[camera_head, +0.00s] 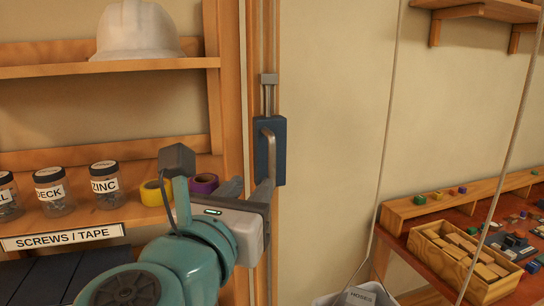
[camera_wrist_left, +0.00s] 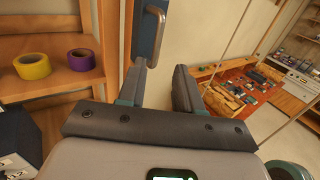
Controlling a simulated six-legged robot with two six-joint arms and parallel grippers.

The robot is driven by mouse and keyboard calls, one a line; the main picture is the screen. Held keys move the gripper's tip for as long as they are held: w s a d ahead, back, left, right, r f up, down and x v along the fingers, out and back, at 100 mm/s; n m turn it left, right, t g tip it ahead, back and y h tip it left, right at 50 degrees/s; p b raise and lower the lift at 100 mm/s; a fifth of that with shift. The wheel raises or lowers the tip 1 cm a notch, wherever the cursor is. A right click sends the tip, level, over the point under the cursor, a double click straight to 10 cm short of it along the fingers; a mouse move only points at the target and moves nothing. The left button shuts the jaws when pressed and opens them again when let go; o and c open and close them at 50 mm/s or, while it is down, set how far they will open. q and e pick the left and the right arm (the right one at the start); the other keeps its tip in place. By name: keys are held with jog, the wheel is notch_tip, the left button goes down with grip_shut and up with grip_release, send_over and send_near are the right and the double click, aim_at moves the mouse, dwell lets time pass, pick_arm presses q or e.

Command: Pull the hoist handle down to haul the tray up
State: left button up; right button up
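The hoist handle is a grey bar (camera_head: 270,155) on a dark blue block (camera_head: 281,140), mounted on an upright wooden post. In the left wrist view the handle (camera_wrist_left: 153,32) is just beyond the fingertips. My left gripper (camera_head: 249,186) is just below and left of the bar in the head view. Its fingers stand apart with nothing between them, as the left wrist view (camera_wrist_left: 161,70) shows. I cannot tell whether a finger touches the handle. The pale tray (camera_head: 325,299) hangs low at the bottom edge, mostly cut off, with a labelled item in it. My right gripper is not in view.
Shelves at the left hold a white hard hat (camera_head: 138,30), labelled jars (camera_head: 105,185), yellow tape (camera_head: 151,193) and purple tape (camera_head: 203,183). A thin rope (camera_head: 387,150) runs down to the tray. A red-topped bench (camera_head: 400,240) with a wooden block box (camera_head: 440,262) stands right.

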aim_at(270, 162)
pick_arm(q)
jog(key=p+x, duration=0.2)
jog(key=x, duration=1)
jog(key=shift+w+a+f+p, duration=0.1)
jog(key=shift+w+p, duration=0.1)
jog(key=shift+p, duration=0.1)
jog(key=shift+w+f, duration=0.1)
jog(key=shift+w, duration=0.35)
jog(key=shift+s, duration=0.25)
grip_shut()
